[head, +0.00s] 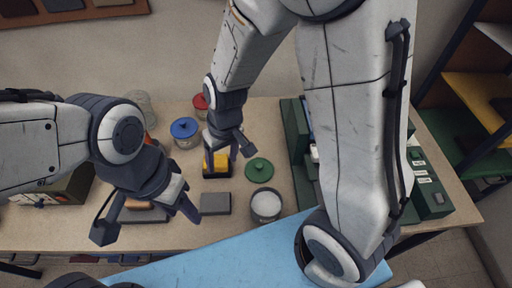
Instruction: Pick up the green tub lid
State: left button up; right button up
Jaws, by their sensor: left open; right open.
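The green tub lid (259,170) is a round disc with a small knob. It lies flat on the table, right of the yellow and black block. An open dark tub with white contents (266,205) stands just in front of it. My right gripper (232,157) is open and points down, close to the left of the lid, over or beside the yellow block; its exact height is unclear. My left gripper (148,222) is open at the left front of the table, well away from the lid, above a flat brown and grey item.
A blue-lidded jar (185,131) and a red-lidded jar (200,103) stand behind. The yellow and black block (216,164) and a grey block (215,204) lie near the lid. A green case (428,190) is at right. A light blue cloth (225,262) covers the front.

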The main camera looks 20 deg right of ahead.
jog(key=w+d+f+m+p, duration=0.2)
jog(key=w+d+f+p, duration=0.15)
jog(key=w+d, duration=0.25)
pick_arm(q)
notch_tip(320, 180, up, 6)
jog(key=p, duration=0.1)
pick_arm(e)
jog(key=m+h, duration=0.2)
send_near(259, 165)
jog(key=f+b, duration=0.3)
jog(key=shift+d+f+t, duration=0.2)
jog(key=shift+d+t, duration=0.1)
jog(key=shift+f+b, duration=0.3)
jog(key=shift+b, duration=0.1)
pick_arm(q)
jog(key=shift+f+b, duration=0.6)
jog(key=shift+f, duration=1.85)
pick_arm(e)
jog(key=shift+w+f, duration=0.2)
jog(key=shift+f, duration=2.1)
jog(key=shift+y, duration=0.3)
jog(key=shift+c, duration=0.3)
grip_shut()
